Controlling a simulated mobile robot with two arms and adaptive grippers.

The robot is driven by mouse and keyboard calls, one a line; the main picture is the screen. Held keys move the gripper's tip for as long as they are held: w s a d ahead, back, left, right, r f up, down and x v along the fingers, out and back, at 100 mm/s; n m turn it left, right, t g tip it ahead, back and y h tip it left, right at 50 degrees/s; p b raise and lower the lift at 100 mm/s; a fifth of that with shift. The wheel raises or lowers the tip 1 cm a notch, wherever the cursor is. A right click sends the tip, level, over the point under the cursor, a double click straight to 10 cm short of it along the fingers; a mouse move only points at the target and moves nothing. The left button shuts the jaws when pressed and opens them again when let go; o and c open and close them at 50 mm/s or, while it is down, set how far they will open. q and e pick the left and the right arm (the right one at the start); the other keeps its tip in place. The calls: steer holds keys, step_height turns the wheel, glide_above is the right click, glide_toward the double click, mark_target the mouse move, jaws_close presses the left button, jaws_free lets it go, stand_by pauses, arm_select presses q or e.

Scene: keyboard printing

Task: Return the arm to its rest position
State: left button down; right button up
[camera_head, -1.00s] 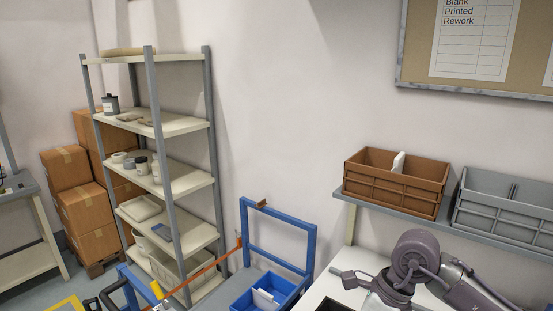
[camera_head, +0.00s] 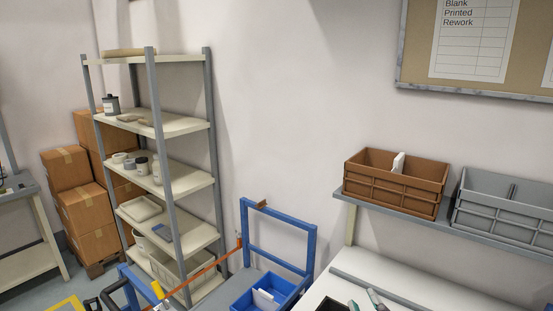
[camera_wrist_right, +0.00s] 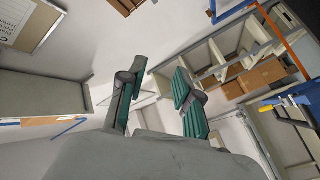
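My right gripper (camera_head: 364,302) shows only by its fingertips at the bottom edge of the head view, over the white table (camera_head: 395,281). In the right wrist view the gripper (camera_wrist_right: 158,72) has its two green-padded fingers spread apart. Nothing is between them. The rest of my right arm is out of the head view. My left gripper is in neither view.
A brown crate (camera_head: 395,197) and a grey crate (camera_head: 503,216) sit on a ledge above the table. A blue cart frame (camera_head: 279,217) with a blue bin (camera_head: 247,303) stands to the left. Behind are a shelving rack (camera_head: 186,183) and cardboard boxes (camera_head: 86,212).

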steer(key=s+d+f+m+g+h, duration=0.1)
steer(key=s+d+f+m+g, duration=0.15)
steer(key=s+f+g, duration=0.35)
steer(key=s+d+f+m+g+h, duration=0.2)
steer(key=s+f+m, duration=0.15)
steer(key=f, duration=0.55)
steer(key=s+f+g+y, duration=0.1)
steer(key=s+f+g, duration=0.2)
steer(key=s, duration=0.4)
steer(key=s+f+g+y, duration=0.1)
steer(key=s+f+g, duration=0.25)
steer(key=s, duration=0.35)
step_height(320, 180, down, 32)
steer(key=s+a+r+g+b, duration=0.1)
steer(key=g+b, duration=0.1)
steer(key=b, duration=0.4)
steer(key=s+d+f+b, duration=0.1)
steer(key=s+f+b, duration=0.1)
steer(key=s+f, duration=0.6)
steer(key=s+d+f+b, duration=0.1)
steer(key=s+f+b, duration=0.1)
steer(key=s+f, duration=0.6)
step_height(320, 180, down, 5)
steer(key=shift+d+f+h, duration=0.2)
steer(key=shift+d+h, duration=0.1)
steer(key=shift+d, duration=0.1)
steer(key=shift+s+g, duration=0.1)
steer(key=shift+g, duration=0.15)
